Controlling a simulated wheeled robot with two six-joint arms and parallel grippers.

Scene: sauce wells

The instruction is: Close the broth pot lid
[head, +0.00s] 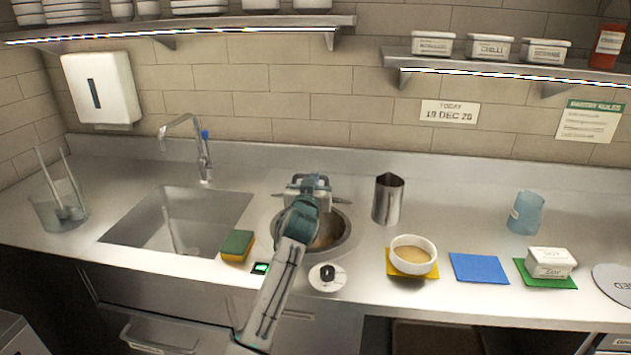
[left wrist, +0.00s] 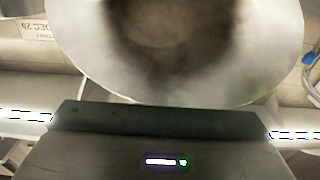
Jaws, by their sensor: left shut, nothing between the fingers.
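The broth pot (head: 343,244) is a round steel well sunk in the counter, with brownish content partly showing. My left gripper (head: 308,190) is over its back part, shut and empty, and its arm hides much of the opening. In the left wrist view, a large shiny round metal disc (left wrist: 100,60), seemingly the raised lid, stands before the wall, close to the gripper body. It has a dark brownish patch in its middle. In the head view the lid is hard to make out behind the gripper; contact cannot be told. My right gripper is not in view.
A black knob on a pale disc (head: 328,275) is in front of the pot. A steel jug (head: 388,200) stands to its right, with a bowl (head: 414,262) beyond. A sponge (head: 237,246) and the sink (head: 150,220) are to the left. A shelf (head: 190,27) hangs above.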

